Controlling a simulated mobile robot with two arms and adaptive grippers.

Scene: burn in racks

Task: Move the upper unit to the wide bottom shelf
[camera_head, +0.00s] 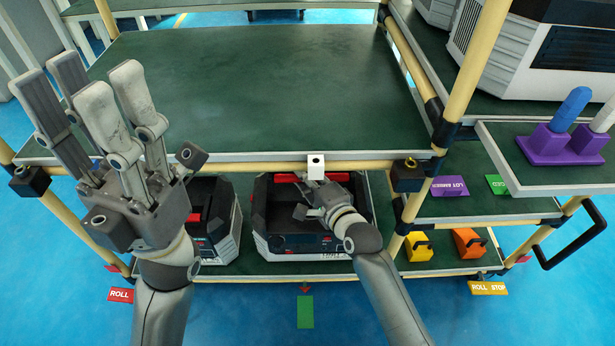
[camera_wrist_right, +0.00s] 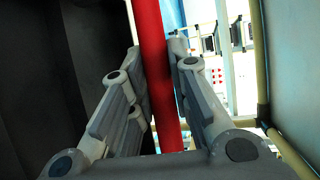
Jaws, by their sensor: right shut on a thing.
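A black and grey unit (camera_head: 290,243) with a red handle (camera_head: 284,178) stands on the wide bottom shelf (camera_head: 270,268), under the upper shelf. My right gripper (camera_head: 312,183) reaches under the upper shelf's front edge and is shut on the red handle, which shows as a red bar between its fingers in the right wrist view (camera_wrist_right: 160,80). A second similar unit (camera_head: 212,220) stands to the left on the same shelf, partly hidden by my left arm. My left gripper (camera_head: 95,110) is open and empty, raised in front of the upper shelf's left side.
The upper green shelf (camera_head: 260,85) is bare. Its front rail (camera_head: 250,165) runs just above my right gripper. A right-hand rack holds a large grey unit (camera_head: 530,50), a small shelf with purple holders (camera_head: 560,145), and yellow and orange items (camera_head: 468,243) below.

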